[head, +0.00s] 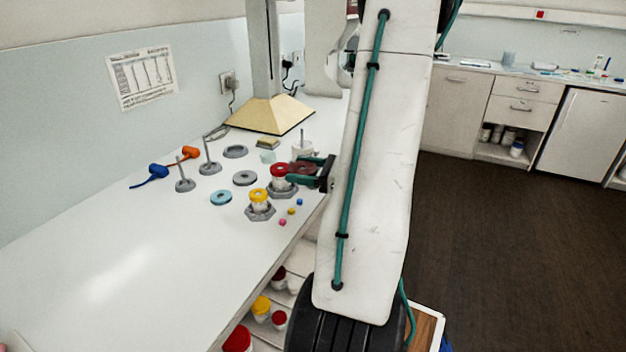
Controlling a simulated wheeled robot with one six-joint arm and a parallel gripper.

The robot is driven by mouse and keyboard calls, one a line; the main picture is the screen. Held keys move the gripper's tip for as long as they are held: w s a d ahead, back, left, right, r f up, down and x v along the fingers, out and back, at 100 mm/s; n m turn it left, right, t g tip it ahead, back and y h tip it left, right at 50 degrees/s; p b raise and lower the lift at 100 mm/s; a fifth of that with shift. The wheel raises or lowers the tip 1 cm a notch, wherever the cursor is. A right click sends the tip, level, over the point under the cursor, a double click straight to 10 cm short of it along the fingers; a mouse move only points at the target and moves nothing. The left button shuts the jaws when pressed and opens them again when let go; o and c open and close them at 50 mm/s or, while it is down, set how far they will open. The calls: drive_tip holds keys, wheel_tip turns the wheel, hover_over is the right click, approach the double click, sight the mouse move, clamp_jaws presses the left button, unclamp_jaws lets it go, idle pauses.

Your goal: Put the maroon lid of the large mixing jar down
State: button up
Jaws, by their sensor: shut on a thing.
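My gripper (303,169) is at the right part of the bench, its teal fingers pointing left. It is shut on the maroon lid (302,167), a dark red disc between the fingers. The lid is just right of a small white jar with a bright red lid (279,170), which stands in a grey hexagonal holder (283,189). I cannot tell whether the maroon lid touches anything below it. A white pot with an upright rod (303,146) stands just behind the gripper; I cannot tell whether it is the large mixing jar.
A yellow-lidded jar (259,197) stands in another holder, with small coloured beads (291,211) nearby. The white bench (120,265) is clear at the front left.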

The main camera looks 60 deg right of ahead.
drive_tip(key=s+d+f+m+h, duration=0.1)
drive_tip(key=s+d+m+h, duration=0.15)
drive_tip(key=s, duration=0.45)
drive_tip(key=s+d+f+m+h, duration=0.1)
drive_tip(key=s+d+h, duration=0.25)
drive_tip(key=s, duration=0.35)
drive_tip(key=shift+t+y, duration=0.4)
drive_tip(key=shift+y, duration=0.1)
drive_tip(key=w, duration=0.5)
drive_tip(key=w+d+f, duration=0.1)
drive_tip(key=w, duration=0.4)
drive_tip(key=w+d, duration=0.1)
drive_tip(key=w, duration=0.4)
drive_tip(key=shift+w+d+f, duration=0.15)
drive_tip(key=shift+w+f, duration=0.05)
drive_tip(key=shift+w, duration=0.05)
drive_tip(key=shift+w+f, duration=0.25)
drive_tip(key=shift+f, duration=1.5)
drive_tip(key=shift+s+f, duration=0.1)
drive_tip(key=shift+f, duration=0.5)
drive_tip(key=o, duration=1)
drive_tip(key=shift+f, duration=0.1)
drive_tip(key=shift+c, duration=0.2)
